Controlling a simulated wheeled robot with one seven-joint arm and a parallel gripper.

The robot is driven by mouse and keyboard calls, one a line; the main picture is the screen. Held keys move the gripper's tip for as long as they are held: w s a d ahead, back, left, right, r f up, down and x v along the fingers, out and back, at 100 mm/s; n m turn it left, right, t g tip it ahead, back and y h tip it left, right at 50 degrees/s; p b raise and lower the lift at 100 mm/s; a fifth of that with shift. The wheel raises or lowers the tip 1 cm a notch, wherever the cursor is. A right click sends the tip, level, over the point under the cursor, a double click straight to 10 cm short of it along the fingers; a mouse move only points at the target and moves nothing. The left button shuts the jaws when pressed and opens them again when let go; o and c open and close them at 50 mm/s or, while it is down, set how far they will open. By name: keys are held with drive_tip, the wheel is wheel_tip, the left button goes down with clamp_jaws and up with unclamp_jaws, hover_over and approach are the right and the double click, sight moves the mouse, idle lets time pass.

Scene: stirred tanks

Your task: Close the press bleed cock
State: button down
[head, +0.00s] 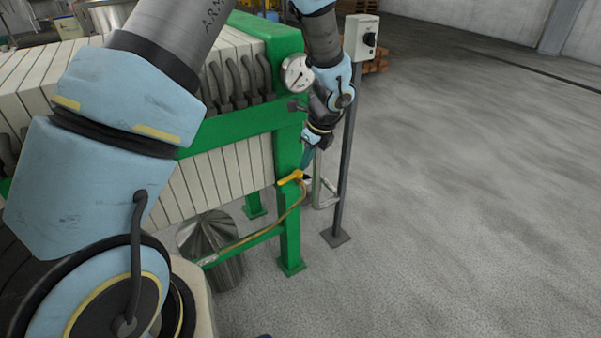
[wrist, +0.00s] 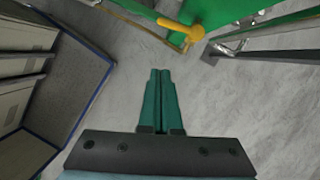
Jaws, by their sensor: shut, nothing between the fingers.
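The press bleed cock has a yellow lever handle (head: 291,178) and sits low on the green end post of the filter press (head: 289,200). A thin brass-coloured tube (head: 270,231) runs down from it to the left. In the wrist view the yellow handle (wrist: 180,27) shows at the top, beyond the fingertips and a little right. My gripper (wrist: 160,72) is shut and empty, with its two green fingers together. In the head view my gripper (head: 307,158) is just above the yellow handle; whether it touches cannot be told there. In the wrist view a gap shows between them.
A grey post (head: 347,150) with a control box (head: 361,38) stands just right of the press. A pressure gauge (head: 297,73) is on the press above. A steel vessel (head: 210,240) stands under the plates. Open floor lies to the right.

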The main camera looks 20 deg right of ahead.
sight(287, 179)
drive_tip(key=s+d+f+m+t+b, duration=0.2)
drive_tip(key=s+f+t+b, duration=0.15)
drive_tip(key=b, duration=0.95)
drive_tip(key=w+a+f+b, duration=0.1)
drive_tip(key=w+a+f, duration=0.3)
drive_tip(key=w+f, duration=0.3)
drive_tip(key=shift+w+f+t+y, duration=0.15)
drive_tip(key=shift+w+t+y, duration=0.25)
drive_tip(key=shift+w, duration=0.7)
